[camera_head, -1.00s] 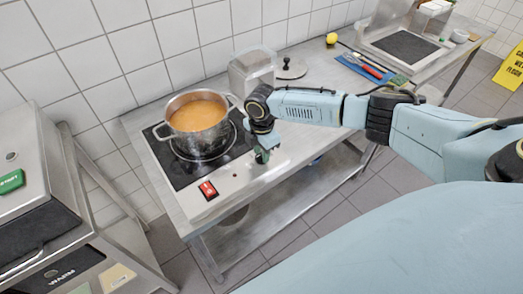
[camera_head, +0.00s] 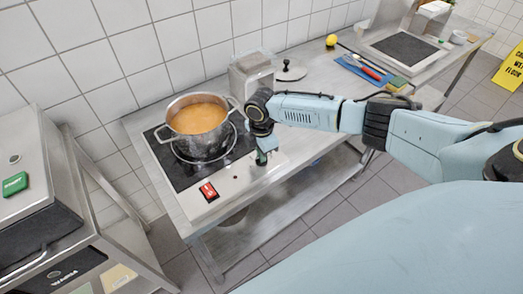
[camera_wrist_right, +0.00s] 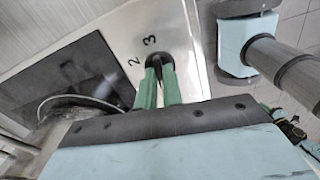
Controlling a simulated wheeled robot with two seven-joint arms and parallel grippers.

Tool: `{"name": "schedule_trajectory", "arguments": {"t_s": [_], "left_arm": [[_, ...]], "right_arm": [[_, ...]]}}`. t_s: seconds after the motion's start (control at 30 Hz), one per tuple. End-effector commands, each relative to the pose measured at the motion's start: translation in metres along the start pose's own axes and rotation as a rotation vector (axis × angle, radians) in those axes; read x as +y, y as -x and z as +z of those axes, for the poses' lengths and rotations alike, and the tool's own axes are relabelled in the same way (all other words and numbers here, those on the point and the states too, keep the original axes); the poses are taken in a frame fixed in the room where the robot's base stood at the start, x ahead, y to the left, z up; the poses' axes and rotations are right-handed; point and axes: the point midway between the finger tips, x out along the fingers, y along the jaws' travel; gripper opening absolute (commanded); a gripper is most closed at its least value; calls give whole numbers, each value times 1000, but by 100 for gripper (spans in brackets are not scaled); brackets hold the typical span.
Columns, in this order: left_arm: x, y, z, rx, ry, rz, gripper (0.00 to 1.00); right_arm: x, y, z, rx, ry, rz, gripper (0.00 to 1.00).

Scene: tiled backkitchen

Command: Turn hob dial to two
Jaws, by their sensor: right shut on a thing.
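The hob dial (camera_wrist_right: 156,65) is a dark knob on the hob's light metal front panel in the right wrist view. The numbers 2 and 3 are printed beside it, the 3 just beyond it and the 2 to its left. My right gripper (camera_wrist_right: 158,72) has its green fingers closed on both sides of the dial. In the head view the right gripper (camera_head: 262,158) points down at the panel and hides the dial. Which number the dial points to cannot be told. My left gripper is not in view.
A steel pot (camera_head: 198,128) of orange soup stands on the black hob plate (camera_head: 180,172), left of my right gripper. A red switch (camera_head: 208,191) is on the front panel. A clear container (camera_head: 252,72), a lid (camera_head: 289,70) and a blue board (camera_head: 362,68) lie further back.

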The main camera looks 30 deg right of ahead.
Motion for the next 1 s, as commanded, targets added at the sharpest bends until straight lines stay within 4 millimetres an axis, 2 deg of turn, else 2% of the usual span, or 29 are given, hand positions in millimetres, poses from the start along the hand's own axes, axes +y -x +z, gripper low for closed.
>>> {"name": "schedule_trajectory", "arguments": {"t_s": [0.4, 1.0], "left_arm": [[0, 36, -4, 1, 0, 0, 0], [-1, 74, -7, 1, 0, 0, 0]], "right_arm": [[-1, 3, -1, 1, -372, -4, 0], [-1, 2, -1, 0, -944, -4, 0]]}}
